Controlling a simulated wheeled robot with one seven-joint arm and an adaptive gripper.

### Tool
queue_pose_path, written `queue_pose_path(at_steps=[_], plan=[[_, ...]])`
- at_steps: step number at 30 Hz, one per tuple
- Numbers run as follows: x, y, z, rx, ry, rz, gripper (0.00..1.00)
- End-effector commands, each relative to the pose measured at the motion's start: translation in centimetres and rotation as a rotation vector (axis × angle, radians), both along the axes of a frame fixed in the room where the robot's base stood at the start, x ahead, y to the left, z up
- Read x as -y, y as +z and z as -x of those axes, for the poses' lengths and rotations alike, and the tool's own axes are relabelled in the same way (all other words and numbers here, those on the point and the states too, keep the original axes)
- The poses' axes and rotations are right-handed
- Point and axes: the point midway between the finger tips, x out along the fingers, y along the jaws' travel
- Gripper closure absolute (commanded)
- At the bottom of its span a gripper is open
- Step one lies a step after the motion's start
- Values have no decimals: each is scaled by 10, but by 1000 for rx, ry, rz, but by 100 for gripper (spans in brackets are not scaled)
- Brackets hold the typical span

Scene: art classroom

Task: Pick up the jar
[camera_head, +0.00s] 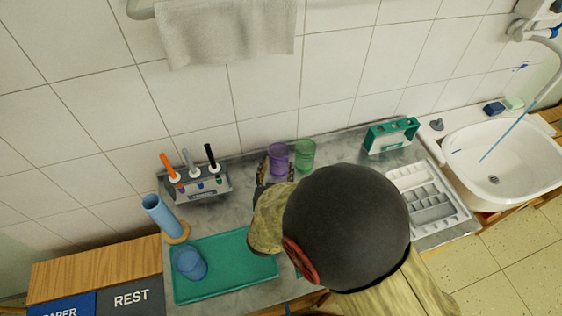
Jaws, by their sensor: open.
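Two see-through jars stand side by side on the grey counter near the wall: a purple jar (278,160) and a green jar (304,152). A third, blue jar (189,262) is on the teal tray (235,283) at the front left. My gripper (276,171) is open at the purple jar, with a dark finger showing at its left and another at its lower right. I cannot tell whether the fingers touch it. The purple jar's lower part is partly hidden by my gripper. My arm covers the counter in front of the jars.
A rack of markers (197,184) and a blue cylinder (162,216) stand left of my gripper. On the right are a green holder (391,136), a white compartment tray (432,203) and a sink (505,165). A towel (228,32) hangs above. Bare counter lies between the marker rack and my gripper.

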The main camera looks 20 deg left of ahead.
Motion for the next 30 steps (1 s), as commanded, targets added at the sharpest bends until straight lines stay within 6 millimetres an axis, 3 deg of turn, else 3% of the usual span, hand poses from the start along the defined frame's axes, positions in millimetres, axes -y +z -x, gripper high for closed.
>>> queue_pose_path(at_steps=[12, 19, 30], plan=[[-13, -11, -46, 0, 1, -1, 48], [-14, -10, -47, 0, 2, -1, 48], [-14, -10, -47, 0, 1, -1, 69]])
